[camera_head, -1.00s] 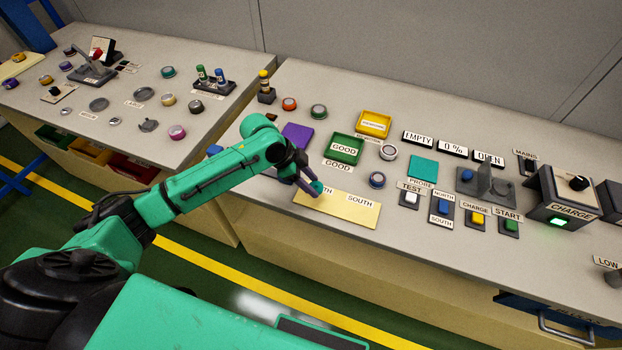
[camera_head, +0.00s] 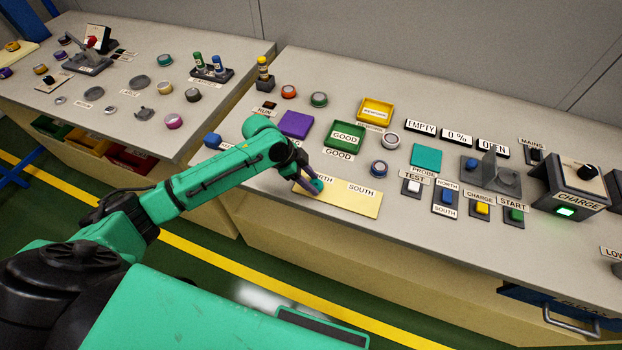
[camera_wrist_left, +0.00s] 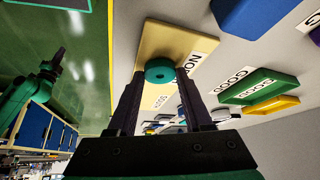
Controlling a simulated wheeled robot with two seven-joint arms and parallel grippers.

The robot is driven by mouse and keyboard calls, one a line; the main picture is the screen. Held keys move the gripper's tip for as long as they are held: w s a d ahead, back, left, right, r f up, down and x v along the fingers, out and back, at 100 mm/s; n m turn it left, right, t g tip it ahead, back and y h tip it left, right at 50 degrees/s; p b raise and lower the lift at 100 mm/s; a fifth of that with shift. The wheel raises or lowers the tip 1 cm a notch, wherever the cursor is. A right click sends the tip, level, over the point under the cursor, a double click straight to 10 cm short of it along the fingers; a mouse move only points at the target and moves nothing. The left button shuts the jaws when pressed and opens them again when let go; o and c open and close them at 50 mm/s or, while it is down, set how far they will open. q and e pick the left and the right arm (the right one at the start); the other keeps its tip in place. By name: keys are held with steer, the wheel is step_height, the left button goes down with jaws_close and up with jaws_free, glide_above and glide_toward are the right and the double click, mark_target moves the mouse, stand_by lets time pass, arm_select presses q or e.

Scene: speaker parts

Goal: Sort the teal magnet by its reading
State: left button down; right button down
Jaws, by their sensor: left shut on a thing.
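The teal magnet (camera_head: 317,185) is a small round ring, held between the fingertips of my left gripper (camera_head: 311,184). The magnet is at the NORTH end of the pale yellow plate (camera_head: 352,201), partly covering the NORTH label. I cannot tell whether it touches the plate. In the left wrist view the magnet (camera_wrist_left: 160,71) sits between the two dark fingers, over the plate (camera_wrist_left: 172,35). The green GOOD tray (camera_head: 345,136) stands behind the plate, and a yellow tray (camera_head: 376,110) stands farther back.
A gap separates the left table.

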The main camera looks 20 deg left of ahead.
arm_select(q)
steer(key=shift+f, duration=0.2)
steer(key=shift+c, duration=1.2)
jaws_free()
steer(key=b+v, duration=0.1)
steer(key=v, duration=1.3)
steer(key=shift+r, duration=0.25)
steer(key=shift+a, duration=0.15)
